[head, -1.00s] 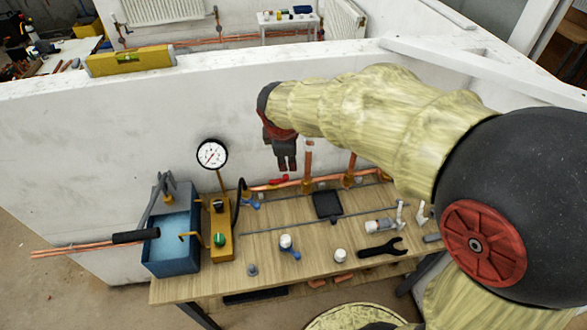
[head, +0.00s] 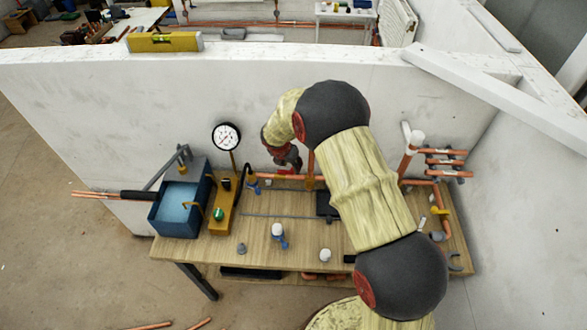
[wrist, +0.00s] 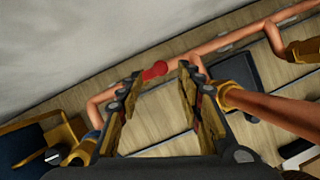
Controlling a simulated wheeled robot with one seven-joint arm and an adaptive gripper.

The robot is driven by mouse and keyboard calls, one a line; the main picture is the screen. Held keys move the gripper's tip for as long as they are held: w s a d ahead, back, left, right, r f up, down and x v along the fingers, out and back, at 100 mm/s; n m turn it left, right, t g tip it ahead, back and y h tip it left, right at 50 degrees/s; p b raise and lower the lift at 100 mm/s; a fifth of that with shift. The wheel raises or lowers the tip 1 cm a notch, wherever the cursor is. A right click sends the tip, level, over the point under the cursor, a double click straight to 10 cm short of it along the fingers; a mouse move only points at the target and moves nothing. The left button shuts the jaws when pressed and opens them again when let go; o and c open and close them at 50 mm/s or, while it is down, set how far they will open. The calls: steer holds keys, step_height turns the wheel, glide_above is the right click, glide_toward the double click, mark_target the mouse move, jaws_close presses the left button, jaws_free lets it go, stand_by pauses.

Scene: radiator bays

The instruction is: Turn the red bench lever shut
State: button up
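The red lever (wrist: 154,71) sits on the copper pipe along the back of the bench, and in the wrist view it shows just beyond the gap between my fingertips. In the head view, a sliver of its red (head: 286,171) shows below my gripper. My gripper (head: 287,163) is above the back edge of the bench, close to the wall. In the wrist view my gripper (wrist: 158,78) is open, one finger on each side of the lever and nothing held. I cannot tell whether the fingers touch it.
A copper upright in a brass fitting (wrist: 229,97) stands close to my right finger. The blue pump tank (head: 178,232) with its gauge (head: 227,137) is at the bench's left. Blue-handled valve (head: 279,236), white cap (head: 326,255) and dark pan (head: 326,204) lie on the bench (head: 260,203).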

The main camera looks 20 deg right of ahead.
steer(key=shift+x, duration=2.15)
steer(key=shift+d, duration=0.1)
jaws_close()
